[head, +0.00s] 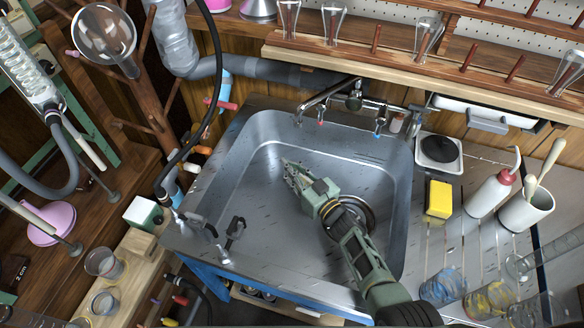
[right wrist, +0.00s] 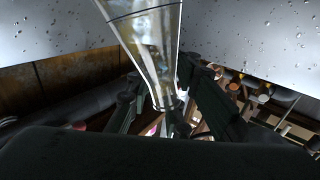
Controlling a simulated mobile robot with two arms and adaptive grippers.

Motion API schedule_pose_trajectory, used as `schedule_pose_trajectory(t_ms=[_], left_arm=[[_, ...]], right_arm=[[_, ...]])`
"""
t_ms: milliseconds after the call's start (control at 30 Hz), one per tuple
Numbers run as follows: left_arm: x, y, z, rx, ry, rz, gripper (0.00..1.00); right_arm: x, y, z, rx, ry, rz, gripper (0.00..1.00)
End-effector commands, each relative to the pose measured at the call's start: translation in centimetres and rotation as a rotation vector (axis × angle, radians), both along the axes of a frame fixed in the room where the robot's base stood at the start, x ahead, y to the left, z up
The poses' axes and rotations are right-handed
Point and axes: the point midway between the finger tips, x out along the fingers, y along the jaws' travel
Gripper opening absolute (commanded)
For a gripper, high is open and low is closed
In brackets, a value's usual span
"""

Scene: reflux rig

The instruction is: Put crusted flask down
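The crusted flask (right wrist: 152,38) shows in the right wrist view as clear glass with pale, cloudy deposits inside. It narrows toward my right gripper (right wrist: 162,80), whose fingers close in on both sides of the narrow part. In the head view my right gripper (head: 292,172) reaches into the metal sink (head: 262,205), its fingers close together over the basin floor. I cannot make out the flask's outline there. My left gripper is not in view.
A yellow sponge (head: 438,199), a red-topped bottle (head: 490,194) and a white cup (head: 526,208) stand right of the sink. Glassware with blue (head: 443,287) and yellow (head: 490,298) residue is at lower right. The faucet (head: 330,98) overhangs the back. The basin's left side is clear.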

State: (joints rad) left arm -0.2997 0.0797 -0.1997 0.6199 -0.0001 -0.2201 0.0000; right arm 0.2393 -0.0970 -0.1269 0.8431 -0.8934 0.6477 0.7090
Motion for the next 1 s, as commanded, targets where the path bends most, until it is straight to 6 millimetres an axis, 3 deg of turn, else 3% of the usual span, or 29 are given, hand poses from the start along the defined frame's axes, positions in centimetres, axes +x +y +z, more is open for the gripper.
schedule_pose_trajectory(t_ms=[200, 567, 1000], left_arm=[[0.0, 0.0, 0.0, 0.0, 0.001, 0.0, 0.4], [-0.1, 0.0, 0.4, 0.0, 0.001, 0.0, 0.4], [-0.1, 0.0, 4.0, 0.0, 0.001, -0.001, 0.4]], right_arm=[[0.0, 0.0, 0.0, -0.001, 0.001, 0.0, 0.36], [0.0, 0.0, 0.4, 0.0, 0.0, 0.0, 0.36], [-5.3, -3.9, 0.5, -0.001, 0.002, 0.001, 0.36]])
